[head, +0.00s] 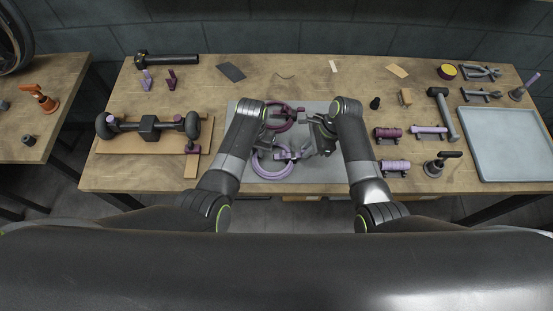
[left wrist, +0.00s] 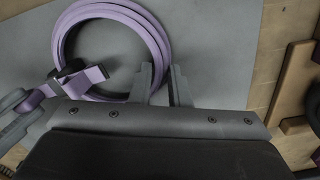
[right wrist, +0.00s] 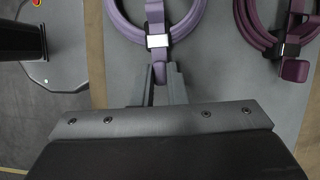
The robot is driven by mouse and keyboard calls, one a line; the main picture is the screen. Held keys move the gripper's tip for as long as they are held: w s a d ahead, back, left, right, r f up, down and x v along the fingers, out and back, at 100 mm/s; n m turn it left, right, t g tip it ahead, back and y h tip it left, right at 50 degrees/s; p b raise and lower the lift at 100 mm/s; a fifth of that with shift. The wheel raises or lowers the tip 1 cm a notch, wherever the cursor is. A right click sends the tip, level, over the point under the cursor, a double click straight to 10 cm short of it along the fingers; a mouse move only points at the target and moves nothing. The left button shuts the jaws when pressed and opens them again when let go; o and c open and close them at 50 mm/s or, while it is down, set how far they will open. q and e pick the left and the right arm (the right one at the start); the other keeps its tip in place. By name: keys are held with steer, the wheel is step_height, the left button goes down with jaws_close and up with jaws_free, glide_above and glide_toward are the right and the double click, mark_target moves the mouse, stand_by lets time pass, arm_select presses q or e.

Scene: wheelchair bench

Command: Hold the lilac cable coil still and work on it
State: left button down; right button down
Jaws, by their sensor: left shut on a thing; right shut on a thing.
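The lilac cable coil (head: 270,174) lies on the grey mat at the bench's front middle. A lilac strap (right wrist: 160,22) with a pale-faced buckle (right wrist: 158,41) wraps it. My left gripper (head: 259,146) is shut on the coil's ring; its fingers (left wrist: 168,82) straddle the ring's edge in the left wrist view, which also shows the coil (left wrist: 66,32). My right gripper (head: 306,151) is shut on the strap's free tail; in the right wrist view its fingers (right wrist: 160,84) close around the tail just outside the ring. The fingertips are partly hidden in the head view.
A maroon coil (head: 285,126) with its own strap lies behind on the grey mat (head: 240,108), beside my arms. A wheeled part (head: 150,126) on a wooden board is left.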

arm_select(q)
steer(key=shift+a, duration=0.15)
arm_select(e)
steer(key=shift+w+d, duration=0.15)
steer(key=shift+d, duration=1.25)
steer(key=shift+w+d, duration=0.1)
steer(key=shift+d, duration=1.3)
steer(key=c, duration=1.2)
jaws_free()
steer(key=shift+c, duration=0.2)
step_height(320, 180, up, 7)
arm_select(q)
steer(key=c, duration=1.3)
jaws_free()
steer(key=shift+r, duration=0.15)
arm_select(e)
steer(key=shift+r, duration=0.15)
